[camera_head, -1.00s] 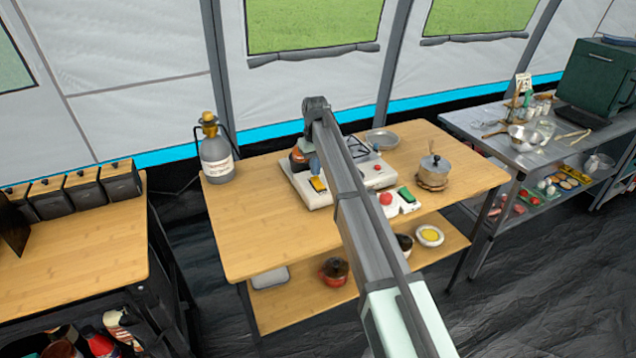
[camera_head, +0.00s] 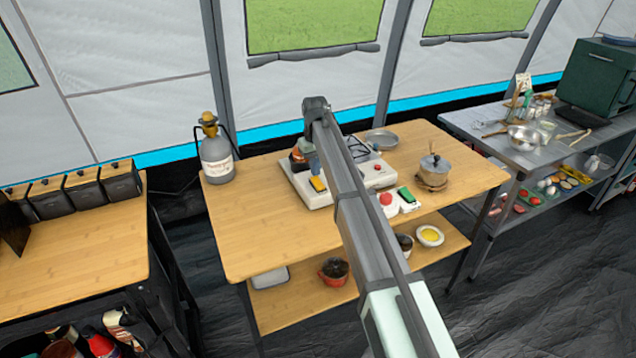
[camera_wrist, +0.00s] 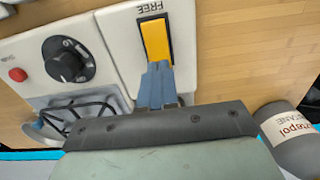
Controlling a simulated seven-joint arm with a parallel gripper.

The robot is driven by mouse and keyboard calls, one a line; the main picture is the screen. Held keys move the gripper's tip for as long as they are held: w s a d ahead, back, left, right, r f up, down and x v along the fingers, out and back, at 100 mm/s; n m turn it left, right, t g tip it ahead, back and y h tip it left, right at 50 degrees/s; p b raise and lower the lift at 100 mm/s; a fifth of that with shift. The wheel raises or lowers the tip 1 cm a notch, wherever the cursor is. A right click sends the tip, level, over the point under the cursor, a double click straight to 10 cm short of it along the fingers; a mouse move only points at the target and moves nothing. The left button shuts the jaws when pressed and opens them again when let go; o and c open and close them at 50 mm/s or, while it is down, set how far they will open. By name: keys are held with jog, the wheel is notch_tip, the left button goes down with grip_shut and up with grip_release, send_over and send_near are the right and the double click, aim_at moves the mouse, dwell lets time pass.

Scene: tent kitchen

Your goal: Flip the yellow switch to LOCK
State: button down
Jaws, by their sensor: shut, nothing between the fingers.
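The yellow switch (camera_wrist: 156,40) is set in a dark slot on the white stove unit (camera_wrist: 118,40). The word FREE shows at its far end in the wrist view; the near end and any LOCK label are hidden behind my gripper. The switch also shows in the head view (camera_head: 317,184) at the stove's front left. My gripper (camera_wrist: 158,70) has blue fingers, shut and empty. Their tips are at the near end of the switch; I cannot tell if they touch it. In the head view the fingers (camera_head: 315,166) are just behind the switch, partly hidden by my arm.
A black knob (camera_wrist: 68,60), a red button (camera_wrist: 18,75) and a burner grate (camera_wrist: 75,112) share the stove. A gas bottle (camera_head: 217,158) stands at the left. A pot (camera_head: 434,172) and a green switch (camera_head: 406,194) are to the right. The table's front left is clear.

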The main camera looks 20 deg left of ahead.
aim_at(316, 178)
jog(key=shift+f, duration=1)
dwell(1.0)
jog(key=shift+r, duration=3.55)
